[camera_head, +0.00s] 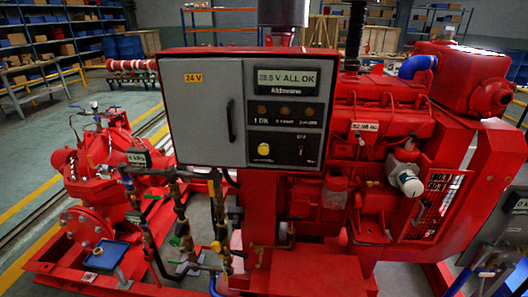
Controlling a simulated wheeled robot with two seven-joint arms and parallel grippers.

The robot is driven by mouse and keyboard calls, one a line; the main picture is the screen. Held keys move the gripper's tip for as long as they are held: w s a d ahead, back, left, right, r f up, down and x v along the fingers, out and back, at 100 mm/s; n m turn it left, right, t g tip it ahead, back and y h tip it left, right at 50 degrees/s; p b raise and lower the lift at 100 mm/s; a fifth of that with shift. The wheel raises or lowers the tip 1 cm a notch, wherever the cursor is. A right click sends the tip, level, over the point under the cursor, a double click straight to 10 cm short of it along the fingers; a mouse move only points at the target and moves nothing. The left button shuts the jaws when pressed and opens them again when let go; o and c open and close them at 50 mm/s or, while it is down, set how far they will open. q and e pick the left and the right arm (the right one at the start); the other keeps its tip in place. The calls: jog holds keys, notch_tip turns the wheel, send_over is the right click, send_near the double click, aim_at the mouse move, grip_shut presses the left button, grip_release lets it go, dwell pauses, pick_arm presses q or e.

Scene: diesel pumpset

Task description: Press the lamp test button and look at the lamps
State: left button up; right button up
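The red-framed control box (202,108) stands in the middle of the head view, marked 24 V on its grey door. Its dark right-hand panel (287,132) carries a display (286,82) that reads about "28.5 V ALL OK". Below it sit three round amber-brown lamps: left (261,109), middle (285,110) and right (309,111). All three look dim. A round yellow button (263,149) is at the panel's lower left; I see no readable label by it. A small switch (302,151) is to its right. Neither of my grippers is in view.
The red diesel engine (375,125) fills the right, with a mesh guard (432,205). A red pump (100,165) with pipes and valves stands left. A black handle (230,120) sticks out from the box door. Shelves (60,40) line the back left.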

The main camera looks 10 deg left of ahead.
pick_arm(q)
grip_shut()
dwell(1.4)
